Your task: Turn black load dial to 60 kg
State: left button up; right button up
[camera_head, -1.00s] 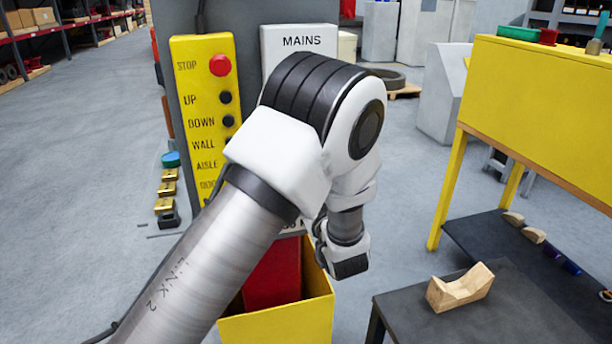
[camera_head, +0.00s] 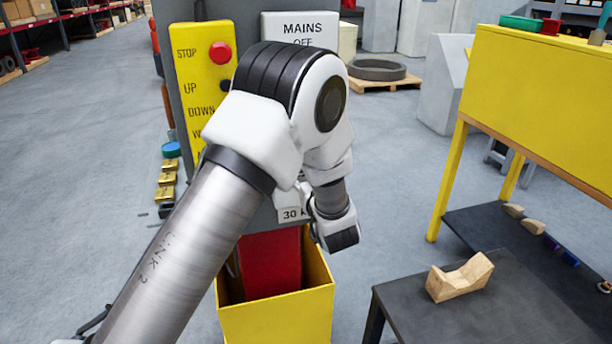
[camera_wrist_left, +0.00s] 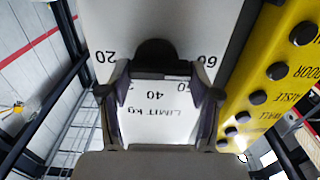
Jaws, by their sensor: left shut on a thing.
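The black load dial (camera_wrist_left: 157,55) shows in the left wrist view, on a white plate (camera_wrist_left: 158,20) with upside-down numbers 20, 40 and 60 and the words LIMIT kg. My left gripper (camera_wrist_left: 160,80) has its fingers at either side of the dial's near part and is shut on it. The dial's pointer direction cannot be made out. In the head view my left arm covers the dial and the gripper. A small label starting with 30 k (camera_head: 292,214) shows below the arm. My right gripper is not in view.
A yellow button panel (camera_head: 204,70) stands left of the white MAINS OFF plate (camera_head: 299,28). Below is a yellow bin (camera_head: 275,322) with a red thing (camera_head: 270,262) at it. A dark table (camera_head: 480,315) with a wooden cradle (camera_head: 459,278) stands right. The floor between is clear.

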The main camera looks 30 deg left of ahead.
pick_arm(q)
jog(key=o, duration=1.1)
jog(key=shift+o, duration=0.2)
jog(key=v, duration=0.7)
jog(key=shift+s+d, duration=0.15)
jog(key=shift+s, duration=0.05)
